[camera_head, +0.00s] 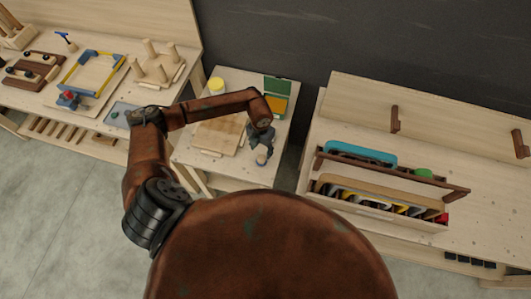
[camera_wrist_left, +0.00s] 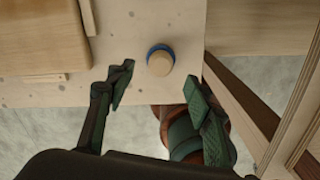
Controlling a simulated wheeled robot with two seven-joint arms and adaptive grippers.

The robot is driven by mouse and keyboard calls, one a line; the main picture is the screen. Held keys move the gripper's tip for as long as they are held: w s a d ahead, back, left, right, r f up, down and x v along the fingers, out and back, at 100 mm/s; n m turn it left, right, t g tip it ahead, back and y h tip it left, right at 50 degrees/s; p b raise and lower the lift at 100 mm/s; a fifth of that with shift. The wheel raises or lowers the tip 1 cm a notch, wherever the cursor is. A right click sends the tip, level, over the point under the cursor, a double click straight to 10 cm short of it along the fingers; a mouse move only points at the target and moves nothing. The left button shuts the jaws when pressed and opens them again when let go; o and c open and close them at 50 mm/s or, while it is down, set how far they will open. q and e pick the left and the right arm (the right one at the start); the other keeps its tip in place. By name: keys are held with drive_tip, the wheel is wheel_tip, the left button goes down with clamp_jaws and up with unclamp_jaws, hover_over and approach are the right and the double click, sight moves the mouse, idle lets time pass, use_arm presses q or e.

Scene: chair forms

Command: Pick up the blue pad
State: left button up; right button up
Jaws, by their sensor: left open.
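The blue pad (camera_head: 261,161) is a small round piece near the front right corner of the middle table. In the left wrist view, the blue pad (camera_wrist_left: 152,49) shows as a blue disc under a pale round wooden top. My left gripper (camera_head: 260,148) is above the table beside it. In the left wrist view, the left gripper (camera_wrist_left: 157,85) has its two fingers spread apart with nothing between them. The pad lies just beyond the fingertips, apart from them. My right gripper is not in view.
A wooden board (camera_head: 218,137) lies on the middle table, left of the pad. A green and orange case (camera_head: 277,86) stands at the back. The table edge (camera_wrist_left: 205,40) is close to the pad's right. A workbench (camera_head: 480,210) with tool racks stands to the right.

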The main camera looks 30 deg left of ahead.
sight(261, 157)
use_arm(q)
drive_tip(key=f, duration=0.3)
drive_tip(key=shift+s+d+f+p, duration=0.15)
drive_tip(key=shift+s+f+p, duration=0.1)
drive_tip(key=shift+p, duration=0.1)
drive_tip(key=f, duration=0.2)
drive_tip(key=shift+w+f, duration=0.2)
drive_tip(key=shift+f, duration=0.75)
drive_tip(key=c, duration=0.7)
clamp_jaws()
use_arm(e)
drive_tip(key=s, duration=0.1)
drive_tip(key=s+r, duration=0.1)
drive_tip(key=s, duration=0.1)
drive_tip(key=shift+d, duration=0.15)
use_arm(q)
drive_tip(key=shift+r, duration=0.15)
